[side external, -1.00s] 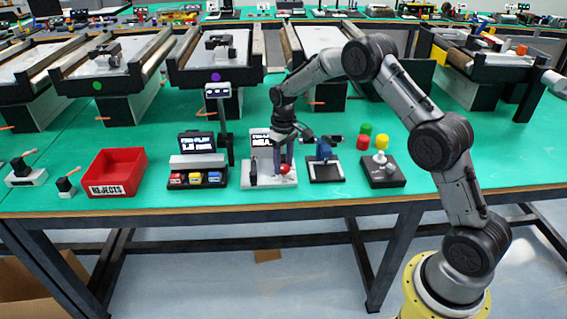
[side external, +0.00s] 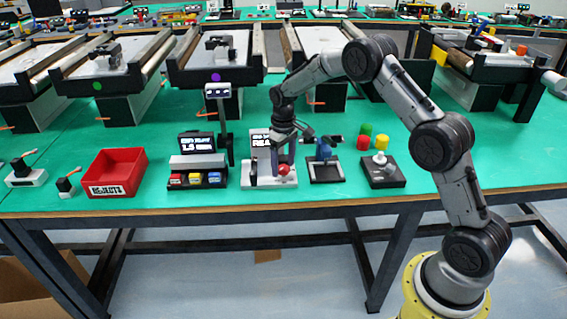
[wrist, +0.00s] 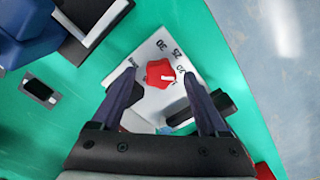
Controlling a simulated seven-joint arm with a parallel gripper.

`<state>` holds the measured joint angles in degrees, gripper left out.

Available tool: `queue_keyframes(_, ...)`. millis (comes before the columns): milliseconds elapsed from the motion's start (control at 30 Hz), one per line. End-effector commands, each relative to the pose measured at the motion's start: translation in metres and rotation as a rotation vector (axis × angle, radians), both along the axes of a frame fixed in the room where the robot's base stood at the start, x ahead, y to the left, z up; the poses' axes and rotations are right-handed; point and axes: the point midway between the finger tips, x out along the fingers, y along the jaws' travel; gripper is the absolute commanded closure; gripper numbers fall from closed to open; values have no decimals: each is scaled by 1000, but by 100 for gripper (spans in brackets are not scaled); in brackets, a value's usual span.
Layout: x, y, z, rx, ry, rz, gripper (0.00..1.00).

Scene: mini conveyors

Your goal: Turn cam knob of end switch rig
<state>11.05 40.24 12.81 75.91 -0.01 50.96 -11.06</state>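The cam knob (wrist: 160,73) is a red, lobed knob with a white mark, on a white plate (wrist: 151,101) printed with black numbers around it. It also shows in the side external view as a red spot (side external: 284,169) at the front of the end switch rig. My gripper (wrist: 159,75) is open, with one dark finger on each side of the knob and a visible gap on both sides. In the side external view, my gripper (side external: 284,160) points down over the rig and partly hides it and its screen (side external: 260,139).
Left of the rig is a display unit with coloured blocks (side external: 183,162), then a red rejects bin (side external: 114,172). To its right are a blue device (side external: 323,150) on a framed base and a joystick box (side external: 383,170). The table's front edge is close to the rig.

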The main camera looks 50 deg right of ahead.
Motion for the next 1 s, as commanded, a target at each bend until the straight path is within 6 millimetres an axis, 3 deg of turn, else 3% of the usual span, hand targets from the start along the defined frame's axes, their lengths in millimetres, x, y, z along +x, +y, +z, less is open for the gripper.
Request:
queue_keyframes(167,0,0,0,0,1,0,23)
queue_keyframes(333,1,0,15,0,-2,0,23)
queue_keyframes(700,1,0,92,-1,-6,0,23)
queue_keyframes(1000,0,0,133,0,-1,0,23)
